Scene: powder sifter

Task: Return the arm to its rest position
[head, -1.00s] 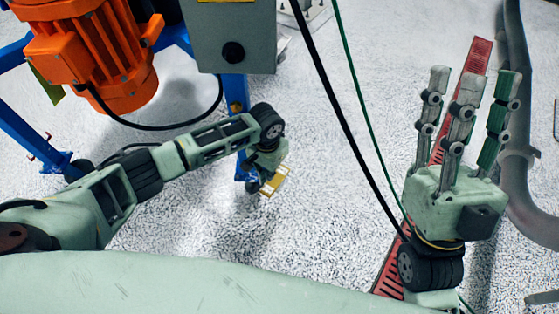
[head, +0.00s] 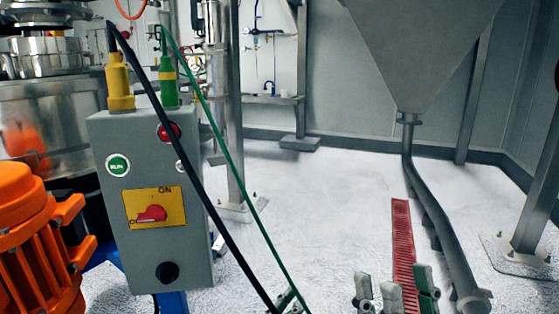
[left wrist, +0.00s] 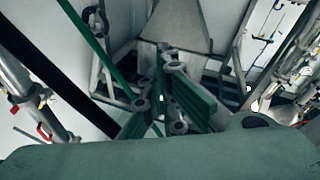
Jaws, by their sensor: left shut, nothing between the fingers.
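My left gripper (head: 287,300) shows only as a small green-grey part at the bottom edge of the head view, partly behind the hanging cables. In the left wrist view its fingers (left wrist: 168,100) are drawn together, with nothing seen between them. My right gripper (head: 394,290) is at the bottom right of the head view. Only its upper fingers show, standing upright and spread apart, with nothing between them. The rest of both arms is out of the head view.
A grey control box (head: 150,200) with a red switch stands at left, beside an orange motor (head: 35,240). Black and green cables (head: 225,135) hang in front. A red floor grate (head: 402,235) and a pipe (head: 435,215) run under a hopper (head: 420,50). Middle floor is open.

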